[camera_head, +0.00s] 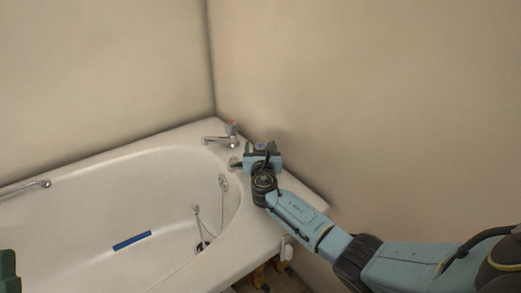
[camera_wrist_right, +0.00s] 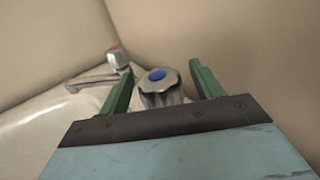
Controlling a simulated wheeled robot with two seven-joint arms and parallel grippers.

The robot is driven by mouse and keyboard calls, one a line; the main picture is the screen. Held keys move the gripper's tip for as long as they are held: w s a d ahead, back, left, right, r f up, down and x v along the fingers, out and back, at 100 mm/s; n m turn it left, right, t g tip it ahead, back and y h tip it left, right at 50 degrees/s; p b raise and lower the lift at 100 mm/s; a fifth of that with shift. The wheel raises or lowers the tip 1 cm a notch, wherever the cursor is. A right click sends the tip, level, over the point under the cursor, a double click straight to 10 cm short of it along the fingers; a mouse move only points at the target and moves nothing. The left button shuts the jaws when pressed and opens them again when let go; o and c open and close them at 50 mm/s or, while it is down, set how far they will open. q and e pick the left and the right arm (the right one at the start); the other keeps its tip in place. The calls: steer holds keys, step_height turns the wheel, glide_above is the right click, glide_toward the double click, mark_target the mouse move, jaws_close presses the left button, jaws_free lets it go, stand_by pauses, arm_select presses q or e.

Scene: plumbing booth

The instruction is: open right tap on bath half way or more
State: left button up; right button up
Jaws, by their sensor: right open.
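The right tap (camera_wrist_right: 159,92) has a fluted chrome handle with a blue cap. It stands on the corner rim of the bath (camera_head: 150,138). My right gripper (camera_wrist_right: 160,75) is open, with one green finger on each side of this handle and a visible gap on both sides.
The left tap (camera_head: 231,131), with a red cap, stands next to the right tap on the rim; its spout points left. Beige walls meet behind the taps. A blue strip (camera_head: 132,240) and a plug chain (camera_head: 198,222) are inside the bath. A grab handle (camera_head: 38,184) is at the far left.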

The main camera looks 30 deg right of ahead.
steer(key=shift+c, duration=0.5)
steer(key=c, duration=0.9)
